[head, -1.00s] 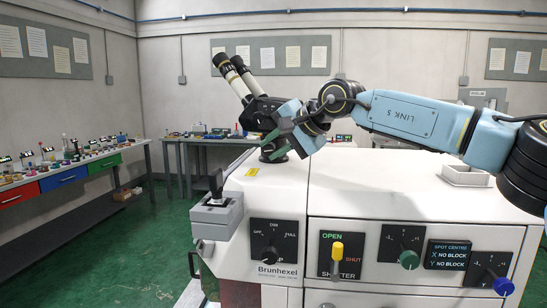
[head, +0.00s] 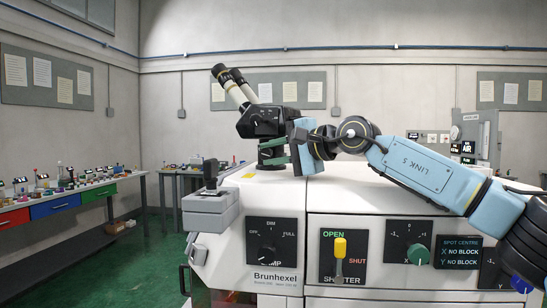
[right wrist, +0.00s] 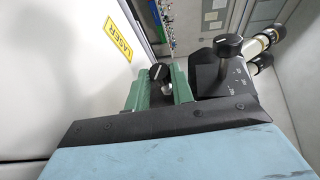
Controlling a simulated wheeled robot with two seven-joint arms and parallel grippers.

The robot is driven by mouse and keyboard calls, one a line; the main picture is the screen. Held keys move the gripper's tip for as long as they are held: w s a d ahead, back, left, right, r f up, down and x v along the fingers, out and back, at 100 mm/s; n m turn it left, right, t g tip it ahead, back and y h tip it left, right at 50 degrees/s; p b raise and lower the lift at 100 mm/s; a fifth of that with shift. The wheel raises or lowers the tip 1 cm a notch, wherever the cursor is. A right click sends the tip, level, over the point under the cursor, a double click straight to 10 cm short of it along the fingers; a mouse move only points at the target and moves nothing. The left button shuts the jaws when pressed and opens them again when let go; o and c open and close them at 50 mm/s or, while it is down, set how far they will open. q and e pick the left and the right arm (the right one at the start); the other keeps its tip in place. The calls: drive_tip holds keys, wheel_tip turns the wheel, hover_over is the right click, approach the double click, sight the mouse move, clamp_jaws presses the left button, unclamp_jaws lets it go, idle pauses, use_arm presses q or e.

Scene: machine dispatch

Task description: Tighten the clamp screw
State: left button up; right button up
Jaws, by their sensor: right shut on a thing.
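The microscope (head: 262,122) is black with pale eyepieces and stands on top of the white machine. My right gripper (head: 272,156) is low at its neck, with green fingers beside the dark round base. In the right wrist view, a small black knob on a silvery stem (right wrist: 159,73), which looks like the clamp screw, sits between the two green fingers (right wrist: 160,86). The fingers are shut on it, though the contact itself is hard to see. A larger black knob (right wrist: 228,46) is on the microscope body beside the fingers. My left gripper is not in view.
The white machine (head: 375,190) has a shutter lever (head: 340,248), a lamp dial (head: 267,254) and a green X knob (head: 418,254) on its front. A grey block with a black lever (head: 211,205) is at its left corner. Benches stand behind at the left.

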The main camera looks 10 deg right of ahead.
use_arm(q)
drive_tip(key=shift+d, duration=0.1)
use_arm(e)
drive_tip(key=o, duration=1)
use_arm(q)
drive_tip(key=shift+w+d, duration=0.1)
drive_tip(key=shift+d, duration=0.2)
use_arm(e)
drive_tip(key=shift+s+d+r, duration=0.1)
drive_tip(key=shift+s+d, duration=0.3)
drive_tip(key=b+v, duration=0.1)
drive_tip(key=v, duration=1.1)
drive_tip(key=shift+s, duration=0.15)
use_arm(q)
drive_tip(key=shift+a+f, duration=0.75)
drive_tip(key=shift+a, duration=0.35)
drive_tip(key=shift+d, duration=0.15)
use_arm(e)
drive_tip(key=shift+r, duration=0.1)
